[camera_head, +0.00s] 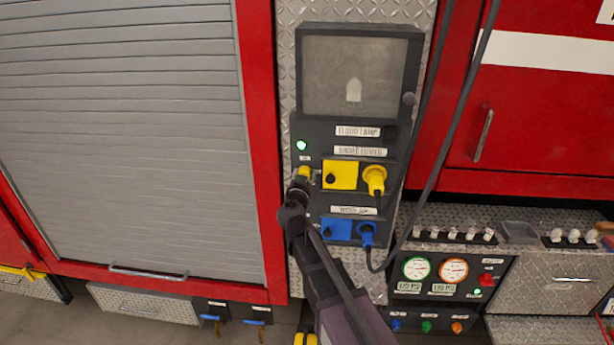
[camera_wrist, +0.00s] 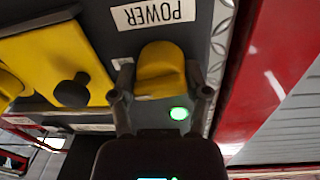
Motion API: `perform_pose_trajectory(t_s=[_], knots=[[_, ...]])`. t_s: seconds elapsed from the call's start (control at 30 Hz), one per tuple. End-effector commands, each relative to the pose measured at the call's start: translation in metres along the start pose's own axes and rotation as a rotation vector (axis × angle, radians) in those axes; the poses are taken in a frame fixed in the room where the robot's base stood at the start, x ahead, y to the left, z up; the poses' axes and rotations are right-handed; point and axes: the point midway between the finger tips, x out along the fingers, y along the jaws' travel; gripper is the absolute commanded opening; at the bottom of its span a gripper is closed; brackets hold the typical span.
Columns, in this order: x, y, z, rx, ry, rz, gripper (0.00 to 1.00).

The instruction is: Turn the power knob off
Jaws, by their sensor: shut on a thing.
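The yellow power knob (camera_wrist: 160,66) sits on the dark panel below a label reading POWER (camera_wrist: 153,14) in the wrist view, which appears upside down. My gripper (camera_wrist: 160,84) has one finger on each side of the knob and is shut on it. In the head view the knob (camera_head: 304,172) shows just above my gripper (camera_head: 302,182), at the left edge of the panel. A small green light (camera_head: 301,145) glows above the knob, and it also glows in the wrist view (camera_wrist: 179,113).
A yellow cover (camera_head: 341,175) with a black knob and a yellow plug (camera_head: 375,180) sit right of my gripper. A blue cover (camera_head: 336,229) and blue plug (camera_head: 367,234) are below. Dark cables hang at the right. A grey roller shutter (camera_head: 120,130) is at the left.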

Motion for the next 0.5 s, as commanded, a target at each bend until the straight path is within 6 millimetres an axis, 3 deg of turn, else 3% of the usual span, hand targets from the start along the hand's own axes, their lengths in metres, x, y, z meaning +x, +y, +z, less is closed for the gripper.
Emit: perform_pose_trajectory(t_s=[0.5], knots=[[0.0003, -0.0025, 0.0016, -0.453, 0.027, -0.011, 0.13]])
